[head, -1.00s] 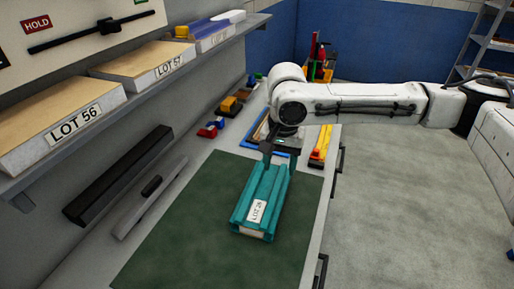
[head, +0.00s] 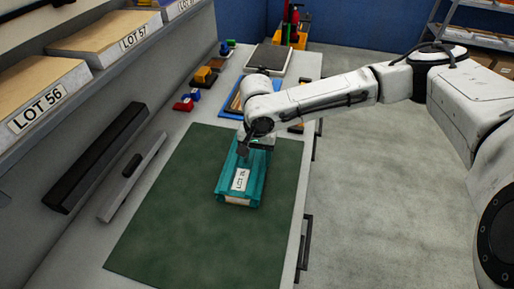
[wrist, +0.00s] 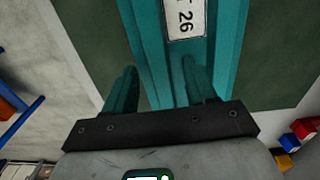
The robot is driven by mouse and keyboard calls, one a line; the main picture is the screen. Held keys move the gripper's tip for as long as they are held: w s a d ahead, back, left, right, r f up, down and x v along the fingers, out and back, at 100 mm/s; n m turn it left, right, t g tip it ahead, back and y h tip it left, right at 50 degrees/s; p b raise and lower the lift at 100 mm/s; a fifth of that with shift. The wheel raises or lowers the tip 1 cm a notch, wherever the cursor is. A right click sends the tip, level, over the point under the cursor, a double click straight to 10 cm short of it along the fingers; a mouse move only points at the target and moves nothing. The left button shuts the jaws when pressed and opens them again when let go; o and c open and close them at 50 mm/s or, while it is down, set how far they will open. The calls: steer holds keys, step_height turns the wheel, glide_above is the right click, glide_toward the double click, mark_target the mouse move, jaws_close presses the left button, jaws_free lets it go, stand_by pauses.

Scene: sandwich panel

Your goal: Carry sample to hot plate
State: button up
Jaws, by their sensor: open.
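The sample is a teal ridged block (head: 229,184) with a white "LOT 26" label. It lies on the dark green mat (head: 170,220), near the mat's far edge. The wrist view shows its label and two long ridges (wrist: 229,40). My gripper (head: 257,146) is over the block's far end, open. In the wrist view my gripper's fingers (wrist: 158,78) stand apart, one left of the left ridge and one over the channel between the ridges; contact cannot be told. A dark-topped flat plate (head: 270,58), apparently the hot plate, lies at the bench's far end.
A blue-framed tray (head: 232,108) lies just beyond the mat, partly behind my arm. Small coloured blocks (head: 187,102) stand along the wall side. A shelf with labelled boxes (head: 48,98) overhangs the left. Dark and grey bars (head: 133,175) are at the wall.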

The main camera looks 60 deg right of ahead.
mark_target(257, 159)
steer(key=shift+f, duration=0.1)
steer(key=shift+c, duration=0.5)
jaws_close()
steer(key=c, duration=0.6)
jaws_free()
jaws_close()
steer(key=shift+r, duration=0.2)
steer(key=shift+r+p, duration=3.95)
steer(key=shift+p, duration=0.2)
steer(key=shift+r, duration=1.2)
